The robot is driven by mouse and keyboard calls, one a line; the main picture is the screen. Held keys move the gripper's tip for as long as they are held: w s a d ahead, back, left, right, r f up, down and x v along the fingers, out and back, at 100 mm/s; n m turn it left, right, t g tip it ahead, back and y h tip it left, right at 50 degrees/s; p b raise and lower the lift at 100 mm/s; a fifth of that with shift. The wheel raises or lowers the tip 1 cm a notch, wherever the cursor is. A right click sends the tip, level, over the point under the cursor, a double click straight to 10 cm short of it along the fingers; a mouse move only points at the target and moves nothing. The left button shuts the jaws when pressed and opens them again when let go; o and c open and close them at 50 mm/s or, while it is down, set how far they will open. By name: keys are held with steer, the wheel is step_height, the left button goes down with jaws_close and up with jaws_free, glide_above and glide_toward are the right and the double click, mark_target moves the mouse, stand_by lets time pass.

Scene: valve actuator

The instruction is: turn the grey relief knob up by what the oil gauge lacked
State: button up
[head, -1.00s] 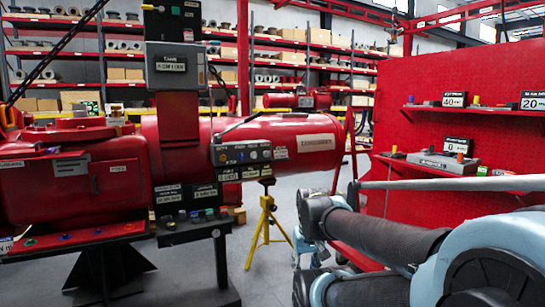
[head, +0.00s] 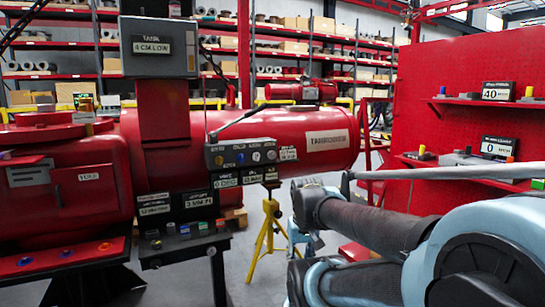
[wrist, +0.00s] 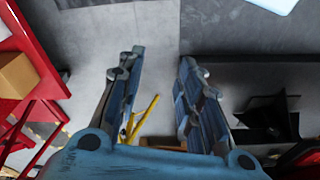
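The red valve actuator (head: 95,190) fills the left half of the head view. Its control panel (head: 244,154) carries a row of small knobs. A greyish knob (head: 271,155) sits at the right end; its label is too small to read. The grey tank gauge box (head: 158,48) above shows "4 CM LOW". My gripper (wrist: 162,56) shows in the wrist view with its two fingers apart and nothing between them, over grey floor. It is not visible in the head view, where only my arm shows at lower right, away from the panel.
A black stand with several small buttons (head: 184,240) stands below the panel. A yellow tripod (head: 268,235) stands under the cylinder. A red wall at right has shelves with signs reading 40 (head: 497,91) and 0 (head: 497,147). Grey floor lies between.

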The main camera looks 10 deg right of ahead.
steer(key=shift+w+a, duration=0.1)
steer(key=shift+w, duration=0.1)
steer(key=shift+o, duration=1)
steer(key=o, duration=0.4)
steer(key=shift+s+r, duration=0.2)
steer(key=shift+r, duration=0.1)
steer(key=shift+c, duration=0.2)
step_height(320, 180, up, 26)
steer(key=n+t+y, duration=0.3)
steer(key=t+y, duration=0.1)
steer(key=t, duration=0.7)
glide_above(273, 155)
steer(key=s+d, duration=0.3)
steer(key=s, duration=0.5)
steer(key=s+d, duration=0.2)
steer(key=s, duration=0.6)
steer(key=x, duration=1.7)
steer(key=shift+w+a+f, duration=0.1)
steer(key=shift+a+f, duration=0.15)
steer(key=shift+f, duration=0.2)
